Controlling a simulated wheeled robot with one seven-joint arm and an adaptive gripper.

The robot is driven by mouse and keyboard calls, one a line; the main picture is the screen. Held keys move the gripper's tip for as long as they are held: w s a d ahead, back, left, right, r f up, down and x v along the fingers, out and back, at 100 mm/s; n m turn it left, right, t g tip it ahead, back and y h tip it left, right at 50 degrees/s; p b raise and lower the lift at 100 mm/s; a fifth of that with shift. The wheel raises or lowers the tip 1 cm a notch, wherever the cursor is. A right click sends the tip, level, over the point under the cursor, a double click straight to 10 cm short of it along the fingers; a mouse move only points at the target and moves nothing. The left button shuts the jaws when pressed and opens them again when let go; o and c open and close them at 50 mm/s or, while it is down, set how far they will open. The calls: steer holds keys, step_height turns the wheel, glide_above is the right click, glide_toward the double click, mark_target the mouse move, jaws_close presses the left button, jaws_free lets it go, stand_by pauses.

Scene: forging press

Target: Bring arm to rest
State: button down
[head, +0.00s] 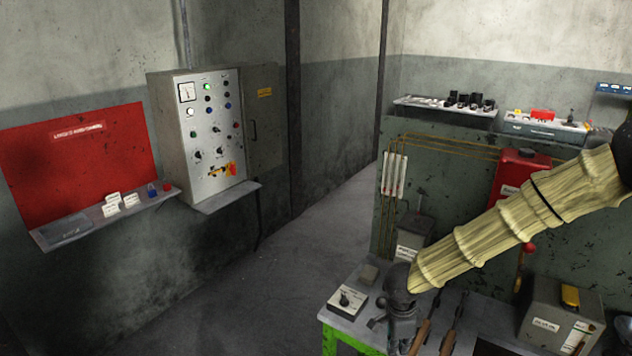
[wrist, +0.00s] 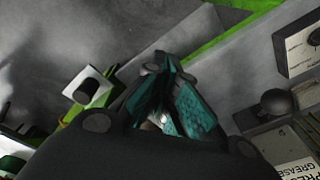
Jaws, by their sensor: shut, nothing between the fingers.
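My arm comes in from the right of the head view in a cream ribbed sleeve and bends down at a dark wrist (head: 398,279). My gripper (wrist: 166,62) shows in the wrist view with its teal finger pads together and nothing between them. In the head view the gripper hangs low over the front of the green-edged bench, and its fingertips are hard to make out there. It is to the right of a small box with a black knob (head: 347,301).
A control cabinet (head: 212,135) and a red board (head: 80,150) with a shelf are on the left wall. A red tank (head: 520,175) and a grey labelled box (head: 560,312) stand at the right. The floor (head: 270,290) at centre left is clear.

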steer(key=s+d+f+n+t+h+b, duration=0.1)
steer(key=s+d+f+n+b, duration=0.15)
steer(key=s+f, duration=0.4)
steer(key=s+d+f+n+h+b, duration=0.1)
steer(key=s+f+n+b, duration=0.25)
steer(key=f, duration=0.65)
steer(key=s+f+n+y+b, duration=0.1)
steer(key=s+f+n+b, duration=0.3)
steer(key=s+f, duration=0.4)
steer(key=s+a+f+n+g+y+b, duration=0.1)
steer(key=s+f+n, duration=0.6)
steer(key=s, duration=0.9)
steer(key=f+y+b, duration=0.1)
steer(key=b, duration=0.1)
steer(key=shift+s+a+f+b, duration=0.15)
steer(key=shift+s+f+b, duration=0.1)
steer(key=shift+s+b, duration=0.15)
steer(key=c, duration=2.2)
jaws_free()
